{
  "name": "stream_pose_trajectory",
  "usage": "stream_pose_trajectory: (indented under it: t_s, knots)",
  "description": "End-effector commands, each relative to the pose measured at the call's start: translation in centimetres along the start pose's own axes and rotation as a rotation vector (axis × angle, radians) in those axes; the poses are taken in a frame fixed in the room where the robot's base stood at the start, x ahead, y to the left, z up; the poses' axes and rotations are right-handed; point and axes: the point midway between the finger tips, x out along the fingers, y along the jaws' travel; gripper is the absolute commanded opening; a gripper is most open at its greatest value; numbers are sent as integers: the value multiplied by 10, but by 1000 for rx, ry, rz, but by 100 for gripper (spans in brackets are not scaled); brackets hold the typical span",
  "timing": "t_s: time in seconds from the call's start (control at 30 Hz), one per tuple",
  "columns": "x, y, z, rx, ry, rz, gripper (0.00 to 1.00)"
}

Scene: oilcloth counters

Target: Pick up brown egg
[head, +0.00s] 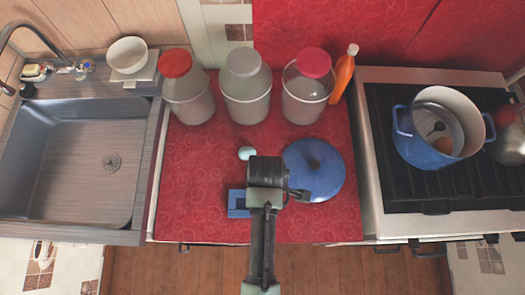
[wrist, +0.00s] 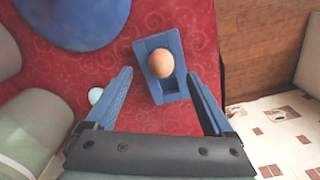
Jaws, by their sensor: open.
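The brown egg (wrist: 160,63) sits in a small blue holder (wrist: 174,90) on the red counter, in the wrist view. My gripper (wrist: 160,75) is open and empty. Its blue fingers point toward the holder, one on each side of it in the picture, apart from the egg. In the head view my gripper (head: 266,172) is over the counter, and part of the blue holder (head: 238,204) shows at its left. The egg in that holder is hidden there by my arm.
A pale egg (head: 247,153) lies on the counter; it also shows in the wrist view (wrist: 95,95). A blue lid (head: 318,165) lies right of my gripper. Several jars (head: 246,100) stand behind. The pot (head: 410,150) is on the stove; the sink (head: 75,165) is left.

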Motion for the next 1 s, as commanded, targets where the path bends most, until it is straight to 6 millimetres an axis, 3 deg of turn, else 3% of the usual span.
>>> stream_pose_trajectory:
  t_s: [0.17,0.5,0.8,0.87,1.0]
  knots:
    - [10,-1,-1,0,0,-1,87]
    - [51,-2,-5,1,0,-1,87]
    - [56,-2,-5,1,1,1,87]
    - [56,-2,-5,1,1,1,80]
    - [56,-2,-5,1,1,1,55]
